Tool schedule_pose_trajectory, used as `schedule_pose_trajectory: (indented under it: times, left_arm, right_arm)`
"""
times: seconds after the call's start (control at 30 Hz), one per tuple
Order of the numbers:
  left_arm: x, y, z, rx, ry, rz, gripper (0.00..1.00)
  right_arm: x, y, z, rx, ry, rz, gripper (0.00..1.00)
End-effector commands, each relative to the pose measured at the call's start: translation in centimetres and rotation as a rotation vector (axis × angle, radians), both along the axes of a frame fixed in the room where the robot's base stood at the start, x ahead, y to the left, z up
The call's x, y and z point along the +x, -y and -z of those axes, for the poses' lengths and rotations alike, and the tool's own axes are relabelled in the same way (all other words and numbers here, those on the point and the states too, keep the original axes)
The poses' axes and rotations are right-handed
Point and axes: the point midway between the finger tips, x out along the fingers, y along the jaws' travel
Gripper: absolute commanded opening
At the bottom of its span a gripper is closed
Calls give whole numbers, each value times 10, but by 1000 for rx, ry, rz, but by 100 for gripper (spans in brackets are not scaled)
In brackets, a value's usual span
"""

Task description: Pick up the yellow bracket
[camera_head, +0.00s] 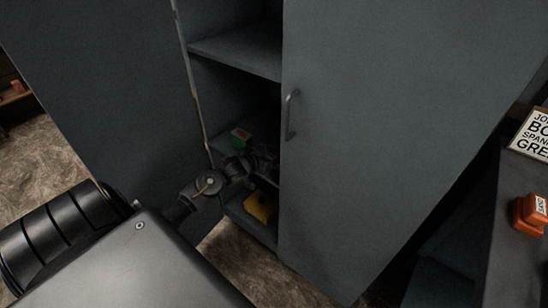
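The yellow bracket (260,207) lies low inside the grey cabinet, on its bottom shelf, partly in shadow. My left arm comes in from the lower left and reaches into the cabinet opening. My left gripper (264,158) is dark against the dark interior, above the bracket and apart from it in the picture. Its fingers are too dark to tell whether they are open or shut. My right gripper is not in view.
The right cabinet door (380,130) is closed, with a handle (291,115). The left door (100,80) stands open. At right, a bench holds a sign (535,133) and an orange object (530,212).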

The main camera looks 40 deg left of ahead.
Motion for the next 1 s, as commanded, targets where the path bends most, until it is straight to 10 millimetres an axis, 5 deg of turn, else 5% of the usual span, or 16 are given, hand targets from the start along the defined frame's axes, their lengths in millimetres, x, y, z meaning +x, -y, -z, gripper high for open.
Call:
schedule_pose_trajectory:
  times: [0.3, 0.67, 0.83, 1.0]
  left_arm:
    - [1, 0, -2, -1, 5, -1, 29]
    - [1, -1, -10, 0, 6, -1, 29]
    - [1, -1, -36, 2, 9, 1, 29]
    - [-30, -11, -73, 6, 4, 1, 29]
  right_arm:
    - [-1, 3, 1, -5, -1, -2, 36]
    - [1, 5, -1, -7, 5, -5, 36]
    - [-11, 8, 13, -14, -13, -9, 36]
    - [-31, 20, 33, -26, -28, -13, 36]
